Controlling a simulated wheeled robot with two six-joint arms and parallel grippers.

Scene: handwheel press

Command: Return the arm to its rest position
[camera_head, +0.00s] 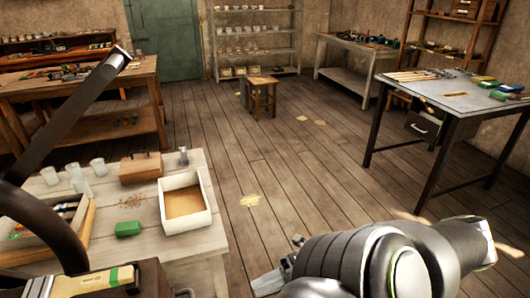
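My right arm comes in from the bottom right and reaches left, low in the view. My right gripper (278,274) is at its end, over the wooden floor just right of the light table. Nothing shows held in it, but its fingers are seen at too steep an angle to tell their gap. The dark handwheel press (72,115) stands at the left edge, with a slanted bar and a curved rim, cut off by the frame. My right gripper is well apart from it. My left gripper is not in view.
A metal-topped desk (440,93) stands at the right, a stool (262,88) farther back.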

